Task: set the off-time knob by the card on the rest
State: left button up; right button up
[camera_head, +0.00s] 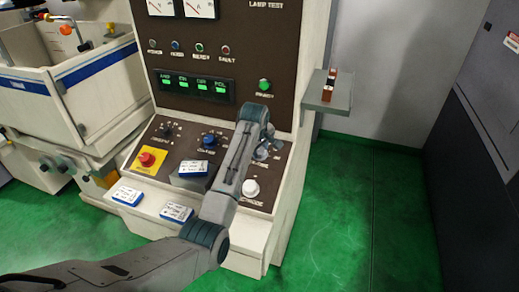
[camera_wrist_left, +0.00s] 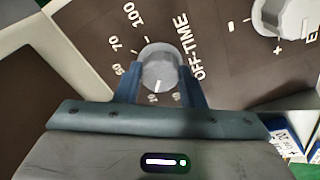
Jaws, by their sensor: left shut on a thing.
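The off-time knob (camera_wrist_left: 158,66) is a round grey knob on the brown sloped panel, with OFF-TIME printed beside it and a scale including 50, 70 and 100. Its white pointer line faces the bottom of the picture, near a mark that looks like 20. My left gripper (camera_wrist_left: 161,74) is shut on the knob, one blue-grey finger on each side. In the head view my left gripper (camera_head: 266,150) is partly hidden by its own wrist. A blue and white card (camera_head: 194,168) lies on a dark raised block on the panel; its writing is too small to read.
Two similar cards (camera_head: 127,195) (camera_head: 176,212) lie on the pale ledge in front. A red emergency button (camera_head: 147,159), a blue knob (camera_head: 209,139) and a white knob (camera_head: 250,188) share the panel. A grey side shelf (camera_head: 328,104) holds a small red and white object.

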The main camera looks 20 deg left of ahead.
pick_arm(q)
jog(key=shift+n, duration=0.4)
jog(key=o, duration=1)
jog(key=shift+r, duration=0.1)
jog(key=shift+s+r, duration=0.1)
jog(key=shift+r, duration=0.1)
jog(key=b+v, duration=0.4)
jog(key=v, duration=0.6)
jog(key=shift+r, duration=0.2)
jog(key=shift+s, duration=0.1)
